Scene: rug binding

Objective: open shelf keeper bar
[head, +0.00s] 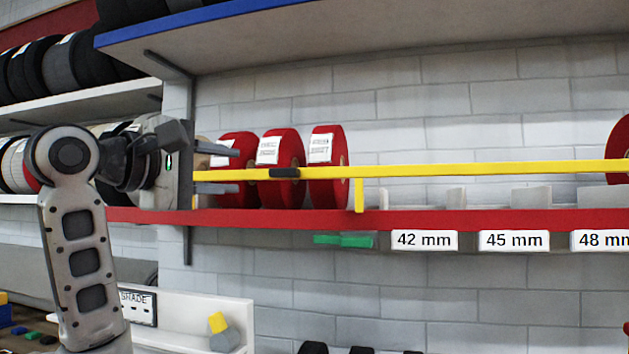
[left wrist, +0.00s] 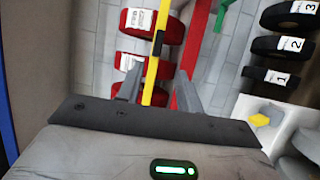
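The keeper bar (head: 440,171) is a long yellow bar running level in front of the shelf's red rolls in the head view. It carries a black grip (head: 285,172) and a short yellow leg reaches down to the red shelf edge. My left gripper (head: 238,170) is open at the bar's left part, left of the black grip. In the left wrist view the yellow bar (left wrist: 154,82) appears between the two spread fingers (left wrist: 159,70), with the black grip (left wrist: 159,42) beyond the fingertips. I cannot tell whether the fingers touch the bar. My right gripper is not in view.
Red rolls (head: 281,150) stand behind the bar. The red shelf edge (head: 480,219) runs below it, with a green clip (head: 343,240) and white size labels. A blue-edged shelf (head: 350,35) overhangs above. Black rolls (head: 62,66) fill the left shelf.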

